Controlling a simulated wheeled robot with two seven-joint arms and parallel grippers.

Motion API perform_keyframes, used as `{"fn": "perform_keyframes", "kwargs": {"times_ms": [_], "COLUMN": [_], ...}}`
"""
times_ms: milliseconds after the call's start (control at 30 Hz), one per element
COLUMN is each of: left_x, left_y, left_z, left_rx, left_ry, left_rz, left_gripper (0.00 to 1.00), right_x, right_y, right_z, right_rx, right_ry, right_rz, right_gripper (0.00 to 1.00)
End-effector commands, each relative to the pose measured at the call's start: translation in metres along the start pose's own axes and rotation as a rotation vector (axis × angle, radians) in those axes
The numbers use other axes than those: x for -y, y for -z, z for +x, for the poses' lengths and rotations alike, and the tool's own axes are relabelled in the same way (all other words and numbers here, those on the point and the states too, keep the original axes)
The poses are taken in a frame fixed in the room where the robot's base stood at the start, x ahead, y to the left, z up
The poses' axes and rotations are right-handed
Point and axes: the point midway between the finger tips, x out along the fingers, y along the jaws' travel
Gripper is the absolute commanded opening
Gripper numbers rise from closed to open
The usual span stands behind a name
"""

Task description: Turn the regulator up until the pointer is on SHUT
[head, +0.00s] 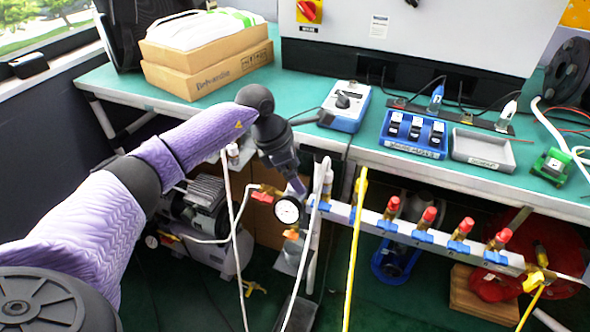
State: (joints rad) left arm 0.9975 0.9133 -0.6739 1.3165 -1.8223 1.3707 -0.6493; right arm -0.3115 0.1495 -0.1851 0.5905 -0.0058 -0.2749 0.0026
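My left arm comes in from the left, and its gripper (297,186) points down at the front edge of the bench, just above a round white gauge (288,211). The gauge sits on the air line at the left end of the manifold. The gripper's fingers are small and dark here, and I cannot tell whether they are open or touch the regulator. The regulator knob is not clearly visible behind the gripper. No pointer or SHUT mark can be read at this size. My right gripper is not in view.
A pale manifold rail (455,243) with several red-capped valves runs along the bench front. White hoses and a yellow hose (354,245) hang close to the gripper. On the green bench (300,85) stand a blue knob box (346,106), a blue switch tray (412,134) and cardboard boxes (207,72).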

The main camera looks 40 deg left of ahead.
Motion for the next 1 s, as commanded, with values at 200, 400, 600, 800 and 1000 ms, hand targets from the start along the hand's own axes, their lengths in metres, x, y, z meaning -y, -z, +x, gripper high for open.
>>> {"fn": "perform_keyframes", "kwargs": {"times_ms": [200,400,600,800,1000], "left_x": [0.000,-0.001,0.000,0.000,0.000], "left_y": [-0.001,-0.003,-0.001,0.000,0.000], "left_z": [-0.013,-0.067,-0.098,-0.099,-0.099], "left_rx": [0.001,0.003,0.001,0.000,0.000], "left_ry": [-0.002,-0.006,-0.002,0.001,0.001], "left_rz": [0.000,0.001,0.000,0.000,0.000], "left_gripper": [1.00,1.00,1.00,1.00,1.00], "right_x": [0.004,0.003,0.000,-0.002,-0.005], "right_y": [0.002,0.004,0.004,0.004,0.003], "right_z": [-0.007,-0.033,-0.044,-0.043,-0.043], "right_rx": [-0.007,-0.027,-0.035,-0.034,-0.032], "right_ry": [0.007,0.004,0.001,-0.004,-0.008], "right_rz": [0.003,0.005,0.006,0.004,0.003], "right_gripper": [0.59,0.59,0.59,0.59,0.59]}}
